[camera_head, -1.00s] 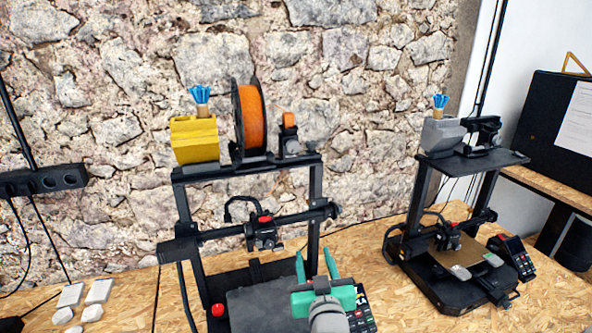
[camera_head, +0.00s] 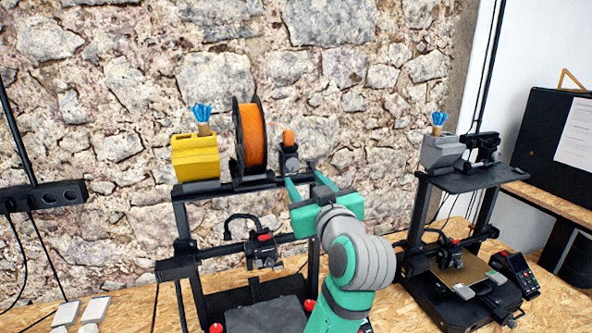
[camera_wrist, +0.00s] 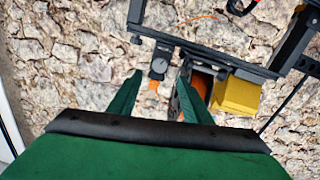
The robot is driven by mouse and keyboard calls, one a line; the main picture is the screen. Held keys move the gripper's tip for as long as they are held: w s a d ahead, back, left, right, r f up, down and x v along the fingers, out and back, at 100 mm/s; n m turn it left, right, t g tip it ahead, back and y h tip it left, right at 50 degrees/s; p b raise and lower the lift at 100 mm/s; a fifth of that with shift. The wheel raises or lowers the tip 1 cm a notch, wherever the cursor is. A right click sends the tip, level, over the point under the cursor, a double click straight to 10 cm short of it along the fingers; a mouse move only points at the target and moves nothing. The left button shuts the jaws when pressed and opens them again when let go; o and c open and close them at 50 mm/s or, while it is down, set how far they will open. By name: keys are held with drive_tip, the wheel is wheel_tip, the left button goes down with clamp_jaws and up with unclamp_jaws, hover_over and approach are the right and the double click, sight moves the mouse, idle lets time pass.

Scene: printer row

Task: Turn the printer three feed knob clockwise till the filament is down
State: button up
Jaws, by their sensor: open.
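The near printer (camera_head: 182,222) carries an orange filament spool (camera_head: 252,135) on its top bar. Right of the spool is a dark feed unit (camera_head: 289,160) with an orange piece (camera_head: 289,137) at its top. In the wrist view, a round grey part that looks like the feed knob (camera_wrist: 159,66) shows between the finger ends, with the orange piece (camera_wrist: 153,86) beside it. No printer number is readable. My gripper (camera_head: 306,181) is open and empty, just below and in front of the feed unit; it also shows in the wrist view (camera_wrist: 160,80). I see no contact with the knob.
A yellow box (camera_head: 195,158) with a blue-topped item (camera_head: 203,112) stands left of the spool. The printer's print head (camera_head: 262,250) hangs below the top bar. A second printer (camera_head: 470,180) stands to the right. A stone wall is close behind.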

sight(294, 166)
drive_tip(key=x, duration=0.8)
drive_tip(key=shift+w+a, duration=0.1)
drive_tip(key=shift+w, duration=0.25)
drive_tip(key=c, duration=1.1)
drive_tip(key=shift+o, duration=0.2)
